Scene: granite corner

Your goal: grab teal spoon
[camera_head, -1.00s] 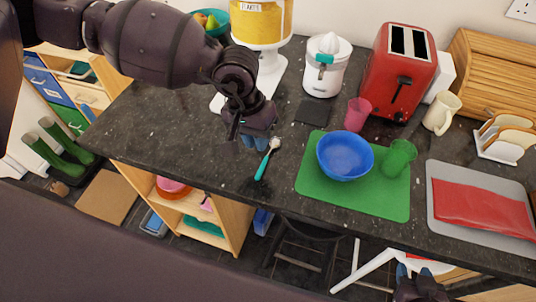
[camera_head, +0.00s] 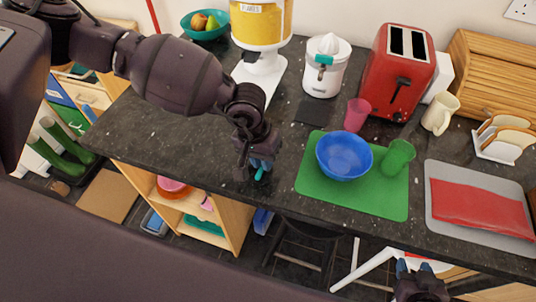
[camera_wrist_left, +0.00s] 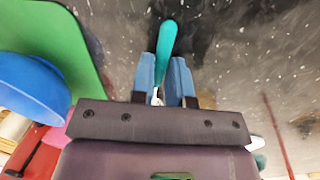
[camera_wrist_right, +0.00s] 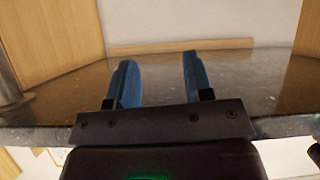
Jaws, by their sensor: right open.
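The teal spoon (camera_wrist_left: 165,45) lies between the blue fingers of my left gripper (camera_wrist_left: 163,78) in the left wrist view. The fingers are close together on either side of the handle, shut on it. The handle end sticks out past the fingertips, and part of the pale spoon end shows near the palm. In the head view, my left gripper (camera_head: 261,166) is low at the counter, left of the green mat, and hides most of the spoon. My right gripper (camera_wrist_right: 155,80) is open and empty; it also shows at the head view's bottom edge (camera_head: 415,268).
A blue bowl (camera_head: 344,157) and green cup (camera_head: 398,157) stand on the green mat (camera_head: 330,196) to the right. A white juicer (camera_head: 325,70), pink cup (camera_head: 357,114) and red toaster (camera_head: 397,75) stand behind. The dark counter (camera_head: 150,122) is clear at left.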

